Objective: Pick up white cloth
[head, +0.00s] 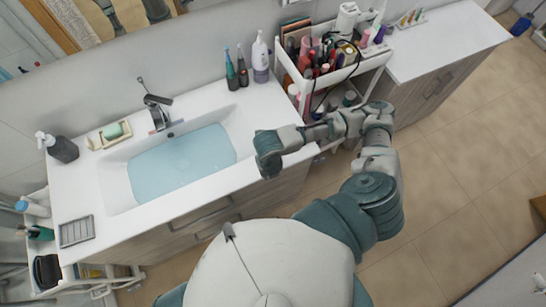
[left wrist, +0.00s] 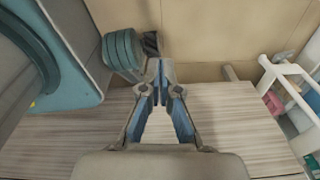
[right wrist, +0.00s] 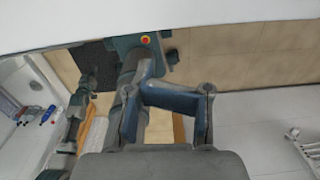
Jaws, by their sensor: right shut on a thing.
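I cannot pick out a white cloth for certain in any view. My right gripper (head: 268,160) is low in front of the washbasin's front right part in the head view. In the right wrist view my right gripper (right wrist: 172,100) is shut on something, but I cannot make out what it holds. My left gripper is outside the head view. In the left wrist view its fingertips (left wrist: 163,82) come together with nothing seen between them, and a wood-grain surface lies behind.
The basin (head: 182,162) holds water. Bottles (head: 261,58) and a soap dispenser (head: 58,148) stand on its rim. A white cart (head: 334,76) full of cosmetics stands right of the basin, beside a white-topped cabinet (head: 450,38). Tiled floor (head: 440,170) is free at the right.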

